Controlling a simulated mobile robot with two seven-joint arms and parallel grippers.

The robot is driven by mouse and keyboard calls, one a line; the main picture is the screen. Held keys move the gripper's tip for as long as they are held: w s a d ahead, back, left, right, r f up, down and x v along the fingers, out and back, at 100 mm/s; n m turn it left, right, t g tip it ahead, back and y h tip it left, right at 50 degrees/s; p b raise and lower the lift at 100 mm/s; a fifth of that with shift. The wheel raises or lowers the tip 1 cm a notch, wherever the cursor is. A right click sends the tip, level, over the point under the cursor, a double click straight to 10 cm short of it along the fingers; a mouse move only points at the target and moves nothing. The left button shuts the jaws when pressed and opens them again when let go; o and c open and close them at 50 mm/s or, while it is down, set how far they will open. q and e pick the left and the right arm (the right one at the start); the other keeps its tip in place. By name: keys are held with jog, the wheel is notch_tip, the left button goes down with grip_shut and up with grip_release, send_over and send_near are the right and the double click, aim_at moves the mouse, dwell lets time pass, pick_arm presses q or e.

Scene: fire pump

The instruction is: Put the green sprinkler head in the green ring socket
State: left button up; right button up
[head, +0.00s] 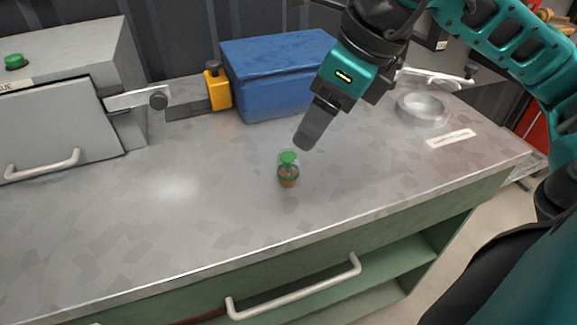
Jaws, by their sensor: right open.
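The green sprinkler head (288,170) is a small piece with a green top and an orange-brown lower end. It stands on the grey metal worktop near the middle of the head view. My right gripper (306,138) comes down from the upper right, with its fingertips above and slightly right of the sprinkler head. It is open and empty, apart from the head; its fingers overlap in this view. I cannot make out a green ring socket anywhere. My left gripper is not in view.
A blue box (270,75) stands at the back of the worktop (120,225). A yellow clamp-like part (217,88) is left of it. A grey cabinet (60,125) with a green button (15,62) fills the left. A round clear dish (421,109) sits right. The front worktop is clear.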

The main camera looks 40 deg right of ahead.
aim_at(292, 155)
jog(key=b+x, duration=0.1)
jog(key=x, duration=1)
jog(key=shift+w+f, duration=0.25)
jog(key=shift+w, duration=0.05)
jog(key=c, duration=1.2)
jog(key=shift+r, duration=0.15)
jog(key=shift+c, duration=0.2)
